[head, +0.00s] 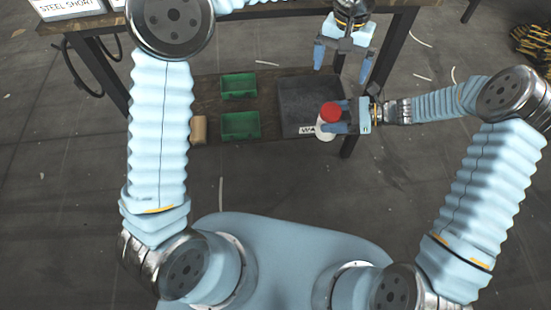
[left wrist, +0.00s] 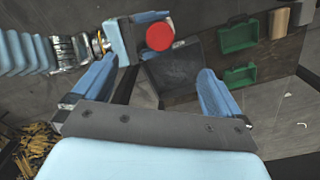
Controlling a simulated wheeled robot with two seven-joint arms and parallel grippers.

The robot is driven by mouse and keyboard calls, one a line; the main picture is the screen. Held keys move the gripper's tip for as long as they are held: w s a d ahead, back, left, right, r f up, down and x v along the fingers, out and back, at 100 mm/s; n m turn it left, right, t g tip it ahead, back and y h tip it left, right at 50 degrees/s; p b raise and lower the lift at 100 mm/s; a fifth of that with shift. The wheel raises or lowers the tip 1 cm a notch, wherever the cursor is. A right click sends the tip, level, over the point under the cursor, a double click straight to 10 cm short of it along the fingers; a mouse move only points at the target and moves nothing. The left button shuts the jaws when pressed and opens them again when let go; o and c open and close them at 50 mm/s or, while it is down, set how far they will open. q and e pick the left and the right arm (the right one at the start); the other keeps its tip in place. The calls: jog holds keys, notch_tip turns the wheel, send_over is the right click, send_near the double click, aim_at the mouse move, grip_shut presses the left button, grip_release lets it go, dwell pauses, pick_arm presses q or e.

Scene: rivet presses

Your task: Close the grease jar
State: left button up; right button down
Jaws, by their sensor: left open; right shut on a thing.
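The grease jar (head: 325,132) is white with a red lid (head: 330,111) at its top. My right gripper (head: 335,116) is shut on the jar and holds it upright beside the dark grey tray. Whether the lid is seated tightly I cannot tell. In the left wrist view the red lid (left wrist: 160,36) hides most of the jar, and the right gripper's finger is beside it. My left gripper (head: 341,73) is open and empty, above and beyond the jar in the head view. In the left wrist view its two fingers (left wrist: 157,66) are spread apart, with the lid past their tips.
A dark grey tray (head: 297,92) and two green bins, one (head: 238,86) behind the other (head: 240,126), rest on a brown shelf. A tan block (head: 198,130) is at its left. A table edge and leg (head: 386,62) stand close to my left gripper.

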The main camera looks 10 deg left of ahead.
pick_arm(q)
jog(key=s+a+f+n+g+h, duration=0.1)
jog(key=s+a+f, duration=0.15)
jog(key=f, duration=0.55)
jog(key=s+a+f+n+h, duration=0.1)
jog(key=s+a+f+h, duration=0.15)
jog(key=f, duration=0.55)
jog(key=s+a+f+n+g+h, duration=0.1)
jog(key=s+f, duration=0.3)
jog(key=f, duration=0.5)
jog(key=s+a+f+n+t, duration=0.1)
jog(key=s+a+f+t, duration=0.2)
jog(key=s+a+f, duration=0.5)
jog(key=s+f, duration=0.3)
jog(key=shift+s+f+y, duration=0.15)
jog(key=shift+f+y, duration=0.1)
jog(key=shift+y, duration=0.1)
